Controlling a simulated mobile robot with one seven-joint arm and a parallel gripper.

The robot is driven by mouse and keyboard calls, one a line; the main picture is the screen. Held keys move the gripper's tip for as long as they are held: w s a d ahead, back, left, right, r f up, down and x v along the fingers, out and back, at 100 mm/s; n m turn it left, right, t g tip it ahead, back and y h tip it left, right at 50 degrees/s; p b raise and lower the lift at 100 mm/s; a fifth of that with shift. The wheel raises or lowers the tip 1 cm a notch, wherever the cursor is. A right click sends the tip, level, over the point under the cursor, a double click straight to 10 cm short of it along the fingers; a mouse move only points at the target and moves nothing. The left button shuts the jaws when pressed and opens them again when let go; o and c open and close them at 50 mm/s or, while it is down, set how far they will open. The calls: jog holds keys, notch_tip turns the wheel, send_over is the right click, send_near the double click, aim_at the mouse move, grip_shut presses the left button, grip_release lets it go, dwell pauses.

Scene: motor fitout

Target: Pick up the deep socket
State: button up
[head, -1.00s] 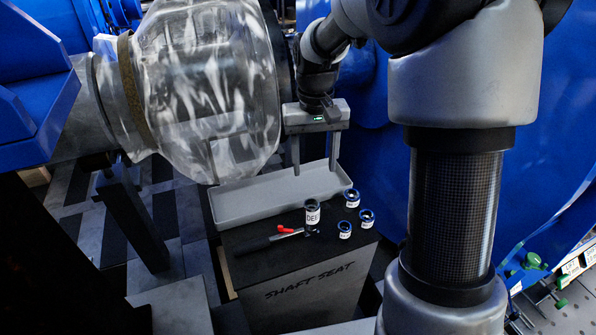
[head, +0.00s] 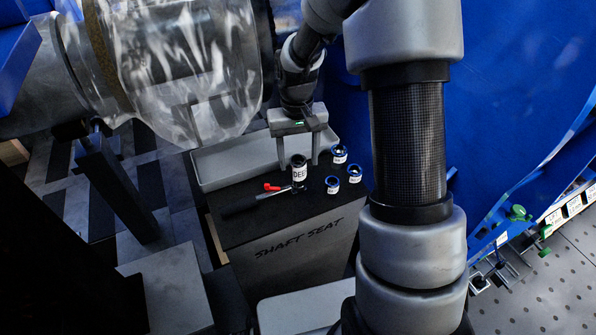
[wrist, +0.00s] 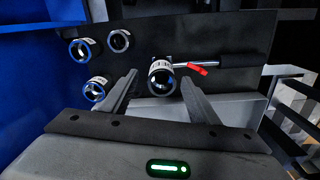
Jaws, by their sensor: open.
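The deep socket (head: 299,173) is a tall black cylinder with a white label reading "DEE", standing upright on the black top of the stand marked SHAFT SEAT. In the wrist view the deep socket (wrist: 162,76) shows its open end, between and beyond my fingers. My gripper (head: 298,164) is open and empty, with its fingers pointing down over the stand, just behind or above the socket. In the wrist view my gripper (wrist: 155,90) has its two fingers spread on either side of the socket. I cannot tell whether either finger touches it.
A ratchet handle (head: 247,203) with a red lever lies left of the socket. Several shorter blue-ringed sockets (head: 333,184) stand to its right. A grey tray (head: 205,172) lies behind. A large clear-wrapped housing (head: 180,60) hangs close at upper left.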

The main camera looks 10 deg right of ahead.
aim_at(298, 169)
notch_tip(298, 169, down, 4)
jog(key=shift+a+f+b, duration=0.1)
jog(key=shift+b, duration=0.35)
jog(key=shift+c, duration=0.3)
